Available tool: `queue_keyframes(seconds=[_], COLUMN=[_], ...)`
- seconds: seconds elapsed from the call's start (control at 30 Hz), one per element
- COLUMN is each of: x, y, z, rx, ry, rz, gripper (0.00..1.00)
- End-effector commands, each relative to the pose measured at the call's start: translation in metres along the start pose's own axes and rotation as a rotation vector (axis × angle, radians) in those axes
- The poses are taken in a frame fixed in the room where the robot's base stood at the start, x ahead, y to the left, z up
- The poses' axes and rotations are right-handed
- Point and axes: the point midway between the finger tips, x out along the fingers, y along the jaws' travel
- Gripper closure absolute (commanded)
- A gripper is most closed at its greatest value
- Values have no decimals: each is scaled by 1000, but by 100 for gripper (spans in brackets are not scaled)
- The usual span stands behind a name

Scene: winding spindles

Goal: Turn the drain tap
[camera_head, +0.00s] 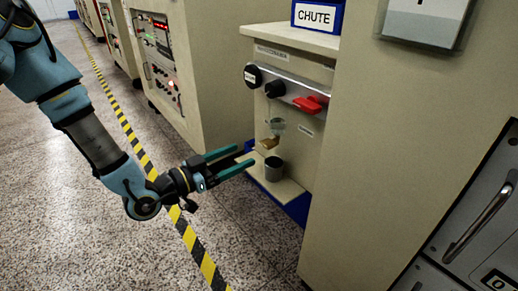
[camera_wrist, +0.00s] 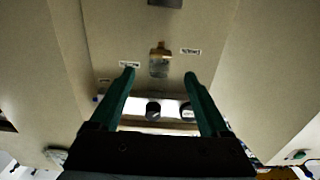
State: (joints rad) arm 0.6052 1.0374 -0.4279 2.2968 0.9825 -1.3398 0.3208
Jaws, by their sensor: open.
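A small brass-coloured tap (camera_head: 269,143) sticks out low on the front of the beige cabinet, above a grey cup (camera_head: 273,170) on a ledge. The tap also shows in the wrist view (camera_wrist: 159,62), ahead of and between my fingertips, with small labels on both sides. I cannot read the labels there. My gripper (camera_head: 244,155) is open and empty, its two green fingers pointing at the cabinet from the left. In the wrist view my gripper (camera_wrist: 160,77) shows its fingers spread wide, apart from the tap.
Above the tap are a clear vessel (camera_head: 277,125), a black knob (camera_head: 275,89), a labelled black knob (camera_head: 252,76) and a red handle (camera_head: 311,104). A CHUTE sign (camera_head: 317,16) stands on top. A beige wall (camera_head: 400,130) closes the right side. Open floor lies left.

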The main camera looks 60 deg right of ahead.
Motion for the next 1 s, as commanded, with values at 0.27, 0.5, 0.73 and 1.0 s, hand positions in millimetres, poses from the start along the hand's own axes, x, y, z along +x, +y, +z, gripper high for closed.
queue_keyframes(seconds=[0.27, 0.5, 0.73, 1.0], x=[53, 79, 83, 83], y=[0, 0, -1, -1], z=[1, 1, 0, 0], rx=[2, 0, 0, -1], ry=[0, -2, -2, -2], rz=[1, -1, -2, -2], gripper=[20, 20, 20, 36])
